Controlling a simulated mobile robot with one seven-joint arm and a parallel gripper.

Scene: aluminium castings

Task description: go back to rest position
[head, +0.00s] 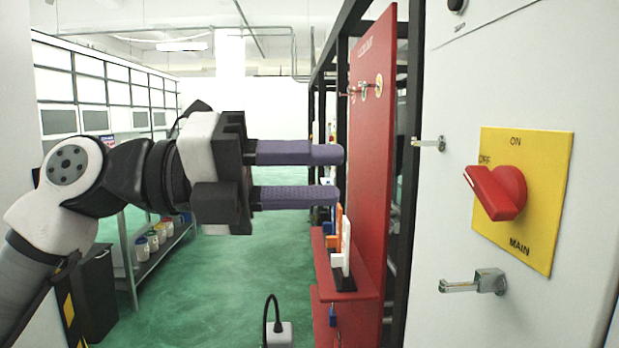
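My gripper (338,174) is in the middle of the head view, with its two purple fingers pointing right. The fingers are apart with nothing between them, so it is open and empty. The fingertips are in front of the left edge of a red panel in the picture; I cannot tell how close they are to it. My arm comes in from the left edge, bent at the elbow.
A red lockout panel (370,150) with hooks and a small shelf (352,291) stands right of my gripper. A grey cabinet with a red rotary switch (497,192) on a yellow plate (549,190) fills the right. A shelf with buckets (152,240) is left.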

